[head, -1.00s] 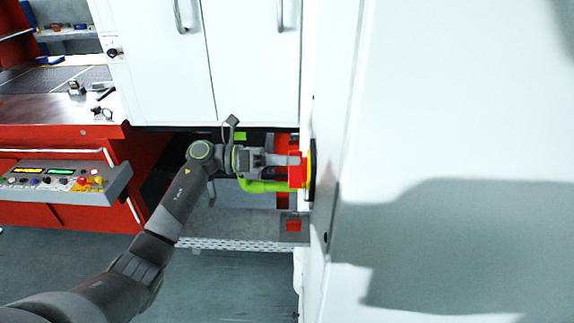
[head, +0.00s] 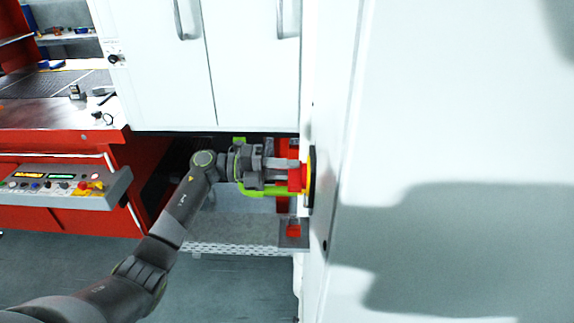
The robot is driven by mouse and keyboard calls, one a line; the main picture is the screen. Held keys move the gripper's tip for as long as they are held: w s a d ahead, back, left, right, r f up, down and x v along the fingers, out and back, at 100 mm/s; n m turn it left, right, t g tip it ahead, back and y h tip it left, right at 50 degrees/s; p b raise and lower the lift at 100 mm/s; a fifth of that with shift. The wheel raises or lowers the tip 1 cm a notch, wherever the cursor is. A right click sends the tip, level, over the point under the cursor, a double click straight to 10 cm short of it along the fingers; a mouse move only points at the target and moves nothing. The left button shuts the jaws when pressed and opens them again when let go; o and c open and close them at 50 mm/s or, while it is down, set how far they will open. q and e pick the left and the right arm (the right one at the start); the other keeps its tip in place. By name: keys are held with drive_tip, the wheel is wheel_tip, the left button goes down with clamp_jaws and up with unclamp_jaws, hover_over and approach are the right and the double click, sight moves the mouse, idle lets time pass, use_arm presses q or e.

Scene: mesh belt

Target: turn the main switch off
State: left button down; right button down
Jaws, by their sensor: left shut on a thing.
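The main switch has a red handle (head: 295,179) in front of a yellow plate (head: 311,174) with a dark edge. It sits on the left-facing side of the white cabinet (head: 335,120), seen almost edge-on. My left gripper (head: 288,172) reaches in from the left and is shut on the red handle. Its fingers partly cover the handle, and the angle of the handle is hard to tell. My right gripper does not show.
A white double-door cabinet (head: 215,65) stands behind my left arm. A red bench (head: 60,150) with a grey button panel (head: 65,187) is at the left. A perforated metal step (head: 235,248) lies below the gripper. Grey floor is open at the lower left.

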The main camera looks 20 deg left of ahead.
use_arm(q)
drive_tip(key=shift+f+n, duration=0.1)
drive_tip(key=shift+n, duration=0.5)
drive_tip(key=c, duration=1.3)
unclamp_jaws()
drive_tip(key=shift+f, duration=0.1)
drive_tip(key=shift+a, duration=0.1)
drive_tip(key=b+v, duration=0.6)
drive_tip(key=v, duration=1.1)
drive_tip(key=shift+a, duration=0.2)
